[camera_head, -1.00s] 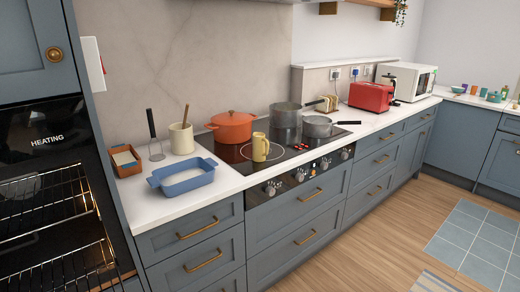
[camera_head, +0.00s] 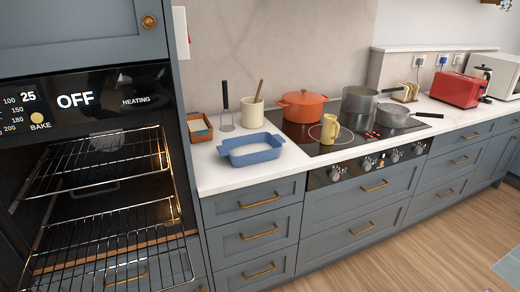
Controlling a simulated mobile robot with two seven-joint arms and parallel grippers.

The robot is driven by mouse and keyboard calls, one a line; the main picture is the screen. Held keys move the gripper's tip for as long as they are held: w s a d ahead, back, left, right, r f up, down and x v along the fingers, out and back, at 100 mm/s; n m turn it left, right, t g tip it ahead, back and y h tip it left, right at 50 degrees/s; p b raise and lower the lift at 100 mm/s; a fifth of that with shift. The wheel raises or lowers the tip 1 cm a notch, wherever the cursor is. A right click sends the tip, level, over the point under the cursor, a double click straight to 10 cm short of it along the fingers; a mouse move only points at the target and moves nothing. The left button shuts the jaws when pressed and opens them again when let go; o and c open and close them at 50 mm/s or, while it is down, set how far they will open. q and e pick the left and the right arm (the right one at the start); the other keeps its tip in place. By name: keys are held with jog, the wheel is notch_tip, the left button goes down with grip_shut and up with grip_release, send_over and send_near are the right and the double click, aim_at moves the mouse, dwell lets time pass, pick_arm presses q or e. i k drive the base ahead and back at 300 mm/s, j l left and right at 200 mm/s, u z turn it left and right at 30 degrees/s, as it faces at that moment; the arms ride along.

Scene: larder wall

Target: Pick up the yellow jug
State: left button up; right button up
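The yellow jug (camera_head: 330,129) stands upright at the front of the black hob (camera_head: 297,138), left of the middle, with its handle towards the right. It is in front of the orange pot and to the right of the blue dish. Neither of my grippers shows in the head view.
A blue baking dish (camera_head: 252,154), a cream utensil crock (camera_head: 252,113), an orange lidded pot (camera_head: 302,106), a grey pot (camera_head: 359,100) and a saucepan (camera_head: 393,117) are near the jug. The open oven (camera_head: 92,170) with wire racks is at left. A red toaster (camera_head: 459,89) stands right.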

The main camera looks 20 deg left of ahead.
aim_at(328, 135)
jog(key=i+l+u, duration=0.1)
jog(key=i+l, duration=0.3)
jog(key=l, duration=0.25)
jog(key=i+l+u, duration=0.15)
jog(key=l, duration=0.2)
jog(key=i+l+u, duration=0.1)
jog(key=l, duration=0.25)
jog(key=i+l+u, duration=0.1)
jog(key=i+l, duration=0.3)
jog(key=l, duration=0.35)
jog(key=u, duration=0.05)
